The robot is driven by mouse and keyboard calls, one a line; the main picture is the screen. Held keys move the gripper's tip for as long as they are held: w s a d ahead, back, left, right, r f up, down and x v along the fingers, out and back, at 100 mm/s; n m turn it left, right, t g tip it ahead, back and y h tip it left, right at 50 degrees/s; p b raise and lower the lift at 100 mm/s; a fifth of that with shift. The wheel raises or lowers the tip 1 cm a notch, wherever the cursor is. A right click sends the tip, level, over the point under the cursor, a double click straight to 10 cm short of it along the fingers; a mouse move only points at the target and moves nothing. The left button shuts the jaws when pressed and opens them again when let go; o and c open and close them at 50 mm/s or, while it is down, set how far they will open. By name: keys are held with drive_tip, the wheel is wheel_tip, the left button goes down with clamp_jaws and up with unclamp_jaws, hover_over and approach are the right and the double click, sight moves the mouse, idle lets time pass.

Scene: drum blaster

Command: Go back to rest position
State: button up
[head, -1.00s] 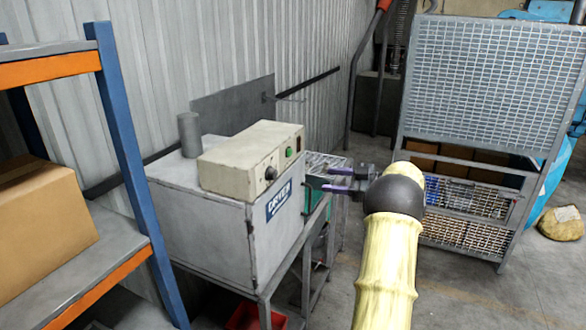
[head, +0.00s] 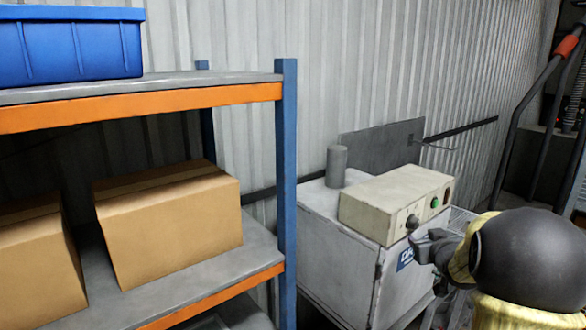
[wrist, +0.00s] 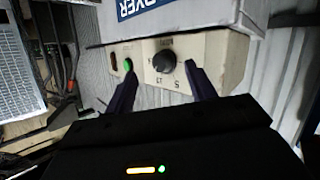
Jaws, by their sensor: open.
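My gripper (wrist: 160,88) shows in the wrist view with its two dark fingers spread apart and nothing between them. Beyond the fingers is the beige control box (head: 393,203) with a black knob (wrist: 165,62) and a green button (wrist: 128,65). In the head view my gripper (head: 432,247) is near the front right of that box, partly hidden by my own arm. I cannot tell the exact gap to the box. The control box sits on a grey cabinet (head: 335,250) with a blue label.
A shelf rack with a blue post (head: 287,180) stands at left, holding cardboard boxes (head: 170,225) and a blue bin (head: 70,48). A grey cylinder (head: 336,166) stands on the cabinet. A corrugated wall (head: 390,70) is behind. A red-gripped handle (head: 566,46) is at far right.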

drive_tip(key=s+a+f+g, duration=0.4)
drive_tip(key=s+a, duration=0.2)
drive_tip(key=s, duration=0.3)
drive_tip(key=s+a+f+g+y, duration=0.1)
drive_tip(key=s+a+f+g, duration=0.2)
drive_tip(key=s, duration=0.7)
drive_tip(key=s+a+f+m+g, duration=0.1)
drive_tip(key=s+a+f+g, duration=0.3)
drive_tip(key=s+a+f, duration=0.3)
drive_tip(key=s+a, duration=0.3)
drive_tip(key=shift+g, duration=0.3)
drive_tip(key=shift+c, duration=0.4)
